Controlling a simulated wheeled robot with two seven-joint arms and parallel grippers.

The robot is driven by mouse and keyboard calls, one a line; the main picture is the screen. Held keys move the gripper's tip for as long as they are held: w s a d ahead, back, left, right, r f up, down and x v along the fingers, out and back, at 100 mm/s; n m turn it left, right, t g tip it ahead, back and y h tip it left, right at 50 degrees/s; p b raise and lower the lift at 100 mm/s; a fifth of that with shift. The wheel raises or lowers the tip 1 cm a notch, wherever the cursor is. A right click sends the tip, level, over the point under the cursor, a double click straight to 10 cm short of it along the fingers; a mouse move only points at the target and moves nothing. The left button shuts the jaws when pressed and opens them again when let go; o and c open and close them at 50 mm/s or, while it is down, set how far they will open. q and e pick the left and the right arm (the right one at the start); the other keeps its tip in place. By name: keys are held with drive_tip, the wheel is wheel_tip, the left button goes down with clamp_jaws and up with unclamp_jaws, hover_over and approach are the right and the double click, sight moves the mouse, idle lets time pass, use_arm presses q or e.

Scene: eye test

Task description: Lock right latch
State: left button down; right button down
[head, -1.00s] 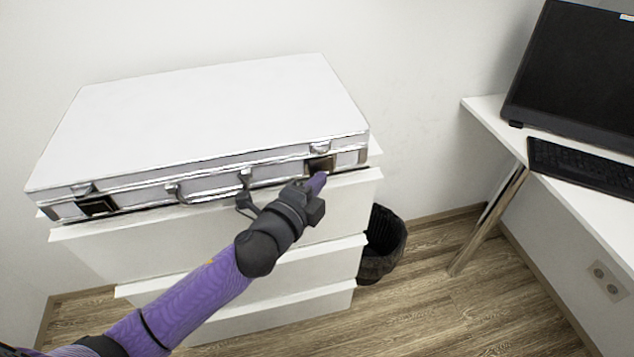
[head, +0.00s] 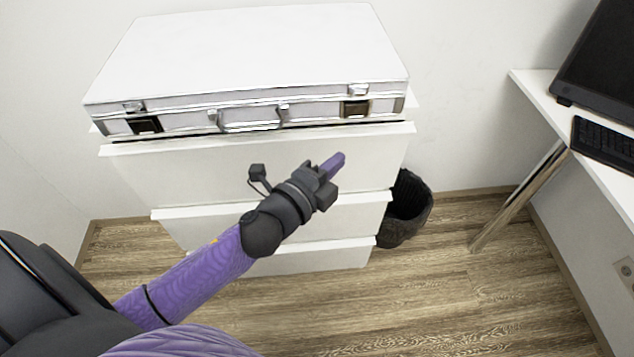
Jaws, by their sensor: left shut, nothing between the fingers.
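A white briefcase (head: 250,50) with metal edges lies closed on top of a white drawer cabinet. Its right latch (head: 356,107) is a dark plate on the front face, with a metal catch (head: 358,89) just above it on the lid edge. I cannot tell whether the catch is engaged. The left latch (head: 146,125) and the handle (head: 250,121) show on the same face. My left gripper (head: 333,165) is shut and empty, in front of the drawers, below the right latch and apart from it. My right gripper is not in view.
The white drawer cabinet (head: 270,165) has several drawers, the top one jutting out a little. A black waste bin (head: 408,208) stands to its right. A white desk (head: 600,155) with a monitor (head: 605,65) and keyboard (head: 606,140) is at the right. The wooden floor (head: 430,290) in front is clear.

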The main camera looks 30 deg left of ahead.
use_arm(q)
drive_tip(key=v, duration=0.4)
drive_tip(key=shift+s+f, duration=0.3)
drive_tip(key=shift+f, duration=0.05)
drive_tip(key=s+a+f+n+g+y, duration=0.1)
drive_tip(key=s+a+f+n+g, duration=0.2)
drive_tip(key=f, duration=0.5)
drive_tip(key=s+f+n+g+y, duration=0.2)
drive_tip(key=s+f+n, duration=0.15)
drive_tip(key=f, duration=0.55)
drive_tip(key=s+a+f+n+g+y, duration=0.1)
drive_tip(key=s+a+f+n+g, duration=0.2)
drive_tip(key=f, duration=0.5)
drive_tip(key=s+d+f+n+g, duration=0.1)
drive_tip(key=s+f+n+g, duration=0.2)
drive_tip(key=s, duration=1.1)
drive_tip(key=s+d+f+n+g, duration=0.1)
drive_tip(key=s+f+n+g, duration=0.3)
drive_tip(key=s+f, duration=0.5)
drive_tip(key=s+g, duration=0.2)
drive_tip(key=s, duration=0.3)
